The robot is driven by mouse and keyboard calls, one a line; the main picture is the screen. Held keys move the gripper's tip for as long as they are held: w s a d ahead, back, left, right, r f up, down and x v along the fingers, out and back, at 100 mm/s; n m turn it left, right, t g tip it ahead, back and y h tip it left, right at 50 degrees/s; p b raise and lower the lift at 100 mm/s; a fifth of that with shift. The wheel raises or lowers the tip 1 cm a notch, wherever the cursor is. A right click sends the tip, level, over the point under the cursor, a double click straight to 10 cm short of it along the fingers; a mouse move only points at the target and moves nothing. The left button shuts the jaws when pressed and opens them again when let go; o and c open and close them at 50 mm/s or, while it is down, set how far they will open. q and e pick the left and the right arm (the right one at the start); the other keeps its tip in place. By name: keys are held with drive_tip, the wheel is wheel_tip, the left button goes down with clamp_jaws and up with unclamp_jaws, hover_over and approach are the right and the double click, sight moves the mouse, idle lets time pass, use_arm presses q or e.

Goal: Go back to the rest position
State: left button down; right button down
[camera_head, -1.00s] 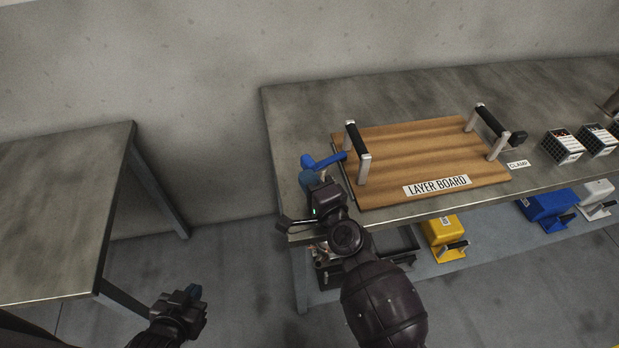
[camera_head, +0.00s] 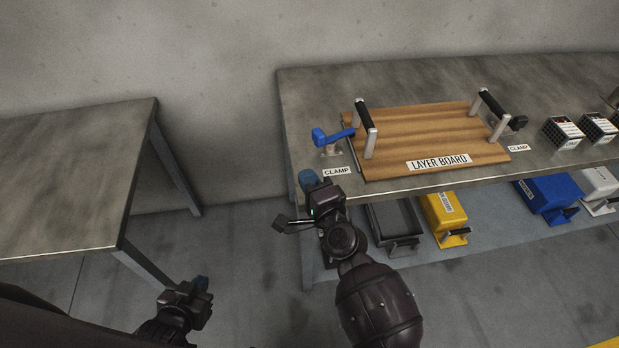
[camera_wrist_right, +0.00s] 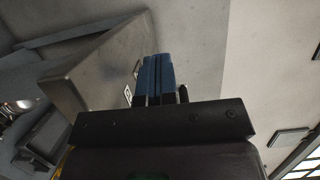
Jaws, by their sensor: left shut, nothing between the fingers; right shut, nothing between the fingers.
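My right gripper (camera_head: 309,180) is in front of the near left corner of the right-hand table, below the left clamp. Its blue fingers (camera_wrist_right: 153,78) are shut and empty in the right wrist view. My left gripper (camera_head: 199,286) is low over the floor at the bottom, between the two tables, shut and empty. The layer board (camera_head: 420,135), wooden with two black-topped handles, lies on the right-hand table. The clamp with a blue lever (camera_head: 331,137) is at its left side, apart from my right gripper.
The right-hand table (camera_head: 310,95) has a lower shelf with a black tray (camera_head: 393,222), a yellow bin (camera_head: 444,213), a blue bin (camera_head: 549,196) and a white bin (camera_head: 600,182). Small black boxes (camera_head: 563,133) sit at right. A bare table (camera_head: 70,180) stands at left.

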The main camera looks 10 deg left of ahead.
drive_tip(key=shift+n, duration=0.4)
drive_tip(key=shift+a+r+n, duration=0.1)
drive_tip(key=shift+r+n, duration=0.1)
drive_tip(key=shift+n, duration=0.7)
drive_tip(key=d+n, duration=0.2)
drive_tip(key=d+r+n, duration=0.1)
drive_tip(key=shift+w+d+r+n+h, duration=0.1)
drive_tip(key=shift+w+n+h, duration=0.2)
drive_tip(key=shift+n, duration=0.1)
drive_tip(key=d, duration=0.1)
drive_tip(key=d+n, duration=0.1)
drive_tip(key=d, duration=0.1)
drive_tip(key=shift+s+f+h, duration=0.25)
drive_tip(key=shift+f+h, duration=0.05)
drive_tip(key=shift+f, duration=0.1)
drive_tip(key=s+d+f+n+g+h, duration=0.1)
drive_tip(key=s+d+f+n+h, duration=0.2)
drive_tip(key=d, duration=0.5)
drive_tip(key=s+d+f+h, duration=0.2)
drive_tip(key=s+d+f, duration=0.1)
drive_tip(key=s+d, duration=0.4)
drive_tip(key=s+d+f+n+g+h, duration=0.1)
drive_tip(key=s+d+f+n+h, duration=0.15)
drive_tip(key=d, duration=0.65)
drive_tip(key=s+d+f+g+h, duration=0.1)
drive_tip(key=s+d+f, duration=0.3)
drive_tip(key=s, duration=0.5)
drive_tip(key=shift+s+d+f+m+g+h, duration=0.3)
drive_tip(key=shift+s+d+f+m+h, duration=0.1)
drive_tip(key=shift+d+m+h, duration=0.1)
